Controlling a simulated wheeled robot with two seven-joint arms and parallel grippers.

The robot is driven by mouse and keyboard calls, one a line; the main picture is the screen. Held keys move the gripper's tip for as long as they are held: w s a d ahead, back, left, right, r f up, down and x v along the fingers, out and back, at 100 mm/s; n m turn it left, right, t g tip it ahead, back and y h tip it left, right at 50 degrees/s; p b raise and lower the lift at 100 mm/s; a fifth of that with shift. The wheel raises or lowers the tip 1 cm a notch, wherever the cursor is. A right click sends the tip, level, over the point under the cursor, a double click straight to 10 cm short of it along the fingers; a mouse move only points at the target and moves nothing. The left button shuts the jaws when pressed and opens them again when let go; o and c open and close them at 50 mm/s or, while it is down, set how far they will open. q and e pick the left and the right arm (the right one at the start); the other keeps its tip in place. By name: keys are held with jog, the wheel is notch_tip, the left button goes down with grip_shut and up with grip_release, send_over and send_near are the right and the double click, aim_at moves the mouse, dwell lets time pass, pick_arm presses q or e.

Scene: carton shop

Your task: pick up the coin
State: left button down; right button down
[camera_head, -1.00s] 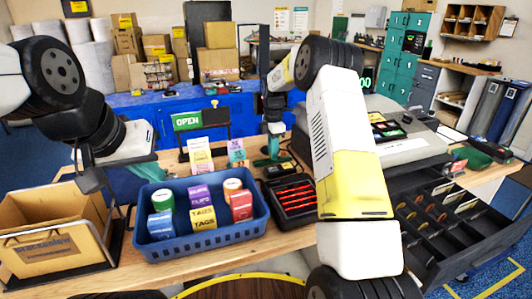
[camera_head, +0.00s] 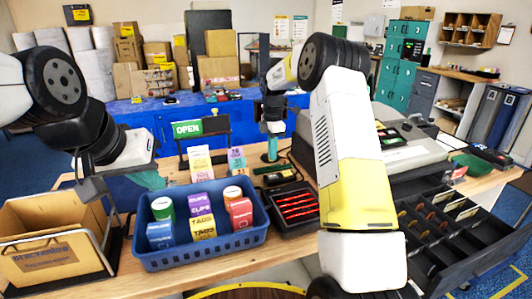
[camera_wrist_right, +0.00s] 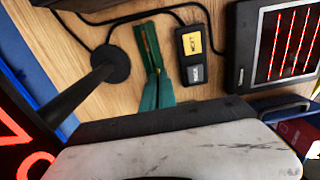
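No single loose coin can be made out on the counter. Several round coin-like discs (camera_head: 423,236) stand in the compartments of the open cash drawer (camera_head: 455,260) at the right of the head view. My right gripper (camera_head: 272,150) points down over the counter behind the black tray. In the right wrist view its green fingers (camera_wrist_right: 147,42) lie close together, and no coin shows between them. My left gripper (camera_head: 150,181) hangs behind the blue basket at the left; its fingertips are mostly hidden.
The blue basket (camera_head: 200,250) holds several small boxes and rolls. A black tray with red strips (camera_head: 297,206) is right of it. In the wrist view, a small black device (camera_wrist_right: 194,50) and cable lie beside my right fingers. A cardboard box (camera_head: 50,255) stands at left.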

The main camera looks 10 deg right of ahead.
jog(key=s+a, duration=0.1)
jog(key=s, duration=0.3)
jog(key=s+a+r, duration=0.1)
jog(key=s+a, duration=0.1)
jog(key=s, duration=0.3)
jog(key=s+a, duration=0.1)
jog(key=s, duration=0.4)
jog(key=shift+a+r, duration=0.2)
jog(key=shift+a, duration=0.2)
jog(key=shift+r, duration=0.1)
